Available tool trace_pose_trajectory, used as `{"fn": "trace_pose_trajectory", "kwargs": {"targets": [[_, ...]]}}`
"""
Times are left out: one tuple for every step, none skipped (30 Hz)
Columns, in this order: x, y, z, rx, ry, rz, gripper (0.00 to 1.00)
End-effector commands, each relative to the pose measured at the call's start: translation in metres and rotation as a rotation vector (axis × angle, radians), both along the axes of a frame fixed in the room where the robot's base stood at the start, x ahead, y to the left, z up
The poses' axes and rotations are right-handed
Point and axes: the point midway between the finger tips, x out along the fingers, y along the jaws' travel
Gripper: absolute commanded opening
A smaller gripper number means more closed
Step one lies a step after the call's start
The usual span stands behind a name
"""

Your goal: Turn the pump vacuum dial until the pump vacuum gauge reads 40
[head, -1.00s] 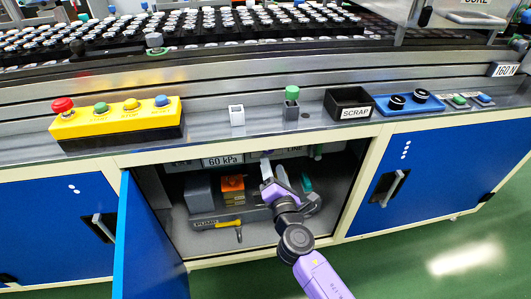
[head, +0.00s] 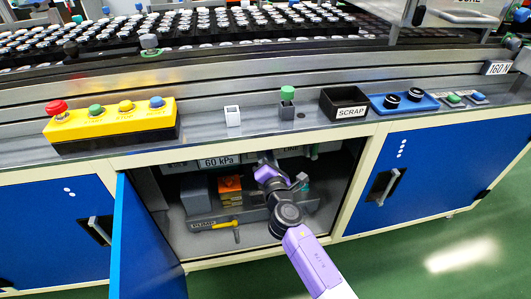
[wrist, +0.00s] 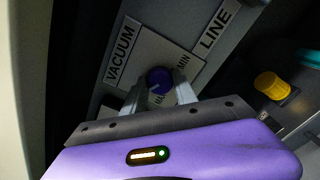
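The pump vacuum dial (wrist: 160,80) is a round blue knob with a pale pointer mark, on a light plate beside a VACUUM label (wrist: 121,50). My gripper (wrist: 160,90) points at it, with one finger on each side of the knob. The fingers look apart; whether they touch the knob is not clear. In the head view my gripper (head: 277,168) reaches into the open cabinet and hides the dial. The pump vacuum gauge display (head: 219,162) reads 60 kPa, at the top of the cabinet opening.
The blue cabinet door (head: 148,245) stands open at the left. An orange part (head: 230,188) and a yellow-handled lever (head: 226,224) sit inside, left of my arm. A LINE label (wrist: 217,30) and a yellow knob (wrist: 271,86) lie right of the dial.

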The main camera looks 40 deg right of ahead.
Motion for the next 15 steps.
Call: {"fn": "trace_pose_trajectory", "kwargs": {"targets": [[-0.0003, -0.0001, -0.0003, 0.0, 0.001, -0.001, 0.09], [-0.0003, -0.0001, -0.0003, 0.0, 0.001, -0.001, 0.03], [-0.0003, -0.0001, -0.0003, 0.0, 0.001, -0.001, 0.0], [-0.0003, -0.0001, -0.0003, 0.0, 0.001, -0.001, 0.0], [-0.0004, -0.0002, -0.0004, 0.0, 0.001, -0.001, 0.0], [-0.0004, 0.0, -0.0004, 0.001, 0.0, -0.001, 0.0], [-0.0004, -0.0001, -0.0005, 0.003, -0.001, -0.001, 0.0], [-0.0004, -0.0001, -0.0007, 0.005, -0.003, -0.001, 0.0], [-0.0004, -0.0001, -0.0008, 0.01, -0.006, -0.001, 0.0], [-0.0004, -0.0001, -0.0009, 0.015, -0.009, -0.001, 0.0], [-0.0004, 0.0, -0.001, 0.021, -0.013, -0.001, 0.0], [-0.0004, 0.0001, -0.0011, 0.03, -0.02, 0.0, 0.0], [-0.0005, 0.0, -0.0012, 0.039, -0.026, 0.0, 0.0], [-0.0004, 0.0001, -0.0013, 0.049, -0.033, 0.0, 0.0], [-0.0004, 0.0001, -0.0016, 0.065, -0.044, 0.0, 0.0]]}}
